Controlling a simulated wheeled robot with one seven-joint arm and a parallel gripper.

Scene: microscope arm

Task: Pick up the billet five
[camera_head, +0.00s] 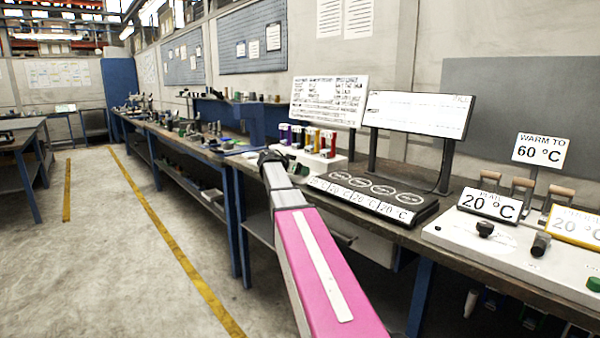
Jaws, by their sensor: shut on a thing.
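My pink and grey arm reaches from the bottom of the view to the bench. My gripper (268,156) is dark and small at its far end, at the bench's front edge, left of a white rack (312,166). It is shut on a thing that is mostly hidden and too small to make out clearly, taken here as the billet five. Several coloured upright pieces stand in the rack: purple (284,133), yellow (314,138) and red (331,141) ones show. I cannot read any numbers on them.
A black plate (378,190) with round marks and "20 °C" labels lies right of the rack. Two white boards (417,112) stand behind. A white panel (490,238) with handles and knobs is at right. Tools crowd the bench at left. The floor aisle is clear.

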